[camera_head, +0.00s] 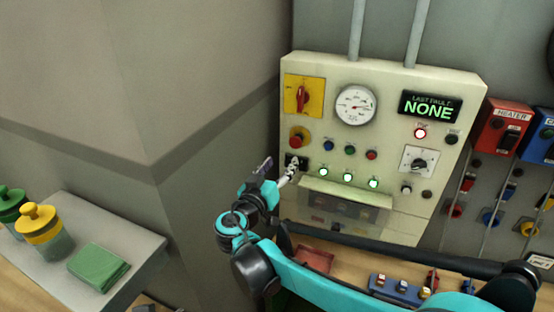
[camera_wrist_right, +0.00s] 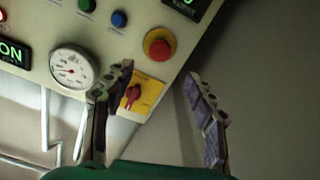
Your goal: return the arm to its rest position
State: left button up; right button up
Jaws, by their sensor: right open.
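My right arm, with teal and black links, reaches in from the lower right in the head view. Its gripper (camera_head: 277,169) stands in front of the lower left edge of the cream control panel (camera_head: 330,72). In the right wrist view the two fingers of this gripper (camera_wrist_right: 160,75) are wide apart, with nothing held between them. Beyond them show the red mushroom button (camera_wrist_right: 158,45) and the red rotary switch (camera_wrist_right: 136,93) on its yellow plate. I cannot tell whether a finger touches the panel. My left gripper is not in view.
A round gauge (camera_head: 356,104) and a display reading "NONE" (camera_head: 430,107) sit on the panel. Red (camera_head: 503,128) and blue boxes hang at right. Small parts lie in a blue holder (camera_head: 400,290) below.

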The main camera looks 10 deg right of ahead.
jog(key=s+d+f+n+g+y+b, duration=0.1)
jog(key=s+d+f+g+y+b, duration=0.15)
jog(key=s+d+f, duration=0.4)
jog(key=s+d+f+g+y+b, duration=0.1)
jog(key=s+d+f+g+b, duration=0.25)
jog(key=s+f, duration=0.55)
jog(key=s+a+f+n+g+y+b, duration=0.1)
jog(key=s+a+f+y+b, duration=0.1)
jog(key=s+f, duration=0.3)
jog(key=s+a+f+n+y+b, duration=0.1)
jog(key=s+a+f+y+b, duration=0.2)
jog(key=f, duration=0.6)
jog(key=s+y, duration=0.1)
jog(key=s, duration=0.1)
jog(key=shift+s+a+f+n+g, duration=0.3)
jog(key=shift+s+a+n+g, duration=0.05)
jog(key=shift+n+g, duration=0.05)
jog(key=shift+y, duration=0.25)
